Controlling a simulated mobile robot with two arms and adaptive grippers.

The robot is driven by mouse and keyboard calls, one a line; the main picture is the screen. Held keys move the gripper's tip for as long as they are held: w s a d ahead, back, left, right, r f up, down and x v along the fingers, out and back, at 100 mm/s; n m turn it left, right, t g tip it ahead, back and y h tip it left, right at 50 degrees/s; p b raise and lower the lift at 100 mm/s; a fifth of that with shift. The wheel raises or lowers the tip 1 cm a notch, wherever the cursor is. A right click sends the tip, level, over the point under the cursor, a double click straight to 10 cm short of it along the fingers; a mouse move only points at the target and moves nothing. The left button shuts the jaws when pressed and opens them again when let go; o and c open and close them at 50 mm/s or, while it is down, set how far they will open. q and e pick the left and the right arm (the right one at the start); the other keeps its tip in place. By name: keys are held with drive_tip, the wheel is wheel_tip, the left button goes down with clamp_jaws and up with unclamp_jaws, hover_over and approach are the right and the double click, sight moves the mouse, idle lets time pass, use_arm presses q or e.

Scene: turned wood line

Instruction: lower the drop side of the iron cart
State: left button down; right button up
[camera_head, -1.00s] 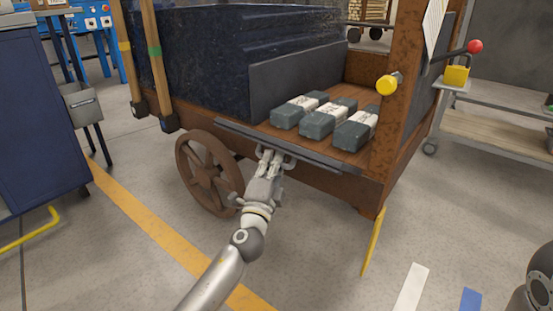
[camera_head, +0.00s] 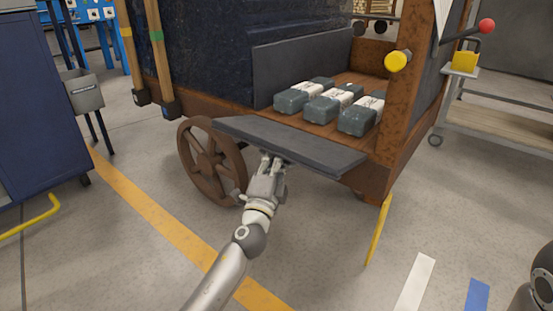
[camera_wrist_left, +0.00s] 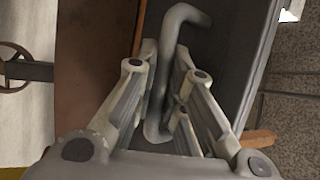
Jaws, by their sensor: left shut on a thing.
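The iron cart's body (camera_head: 190,40) is dark, with rust-brown framing and an open load bed. Its drop side (camera_head: 300,146), a grey panel, is swung outward from the near edge of the bed, its upper face showing. My left gripper (camera_head: 272,163) is at the panel's outer edge, shut on the bent grey handle. In the left wrist view this handle (camera_wrist_left: 174,60) passes between the fingers, beside the panel. The panel partly hides the fingertips in the head view. My right gripper is not in view.
Several grey wrapped blocks (camera_head: 328,105) lie on the bed. A spoked wheel (camera_head: 212,162) is left of my arm. A post with a yellow knob (camera_head: 397,61) stands right of the opening. A grey trolley (camera_head: 495,120) is farther right. The near floor is mostly clear.

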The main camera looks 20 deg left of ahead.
use_arm(q)
drive_tip(key=c, duration=1.8)
unclamp_jaws()
drive_tip(key=shift+o, duration=0.2)
drive_tip(key=shift+r, duration=0.15)
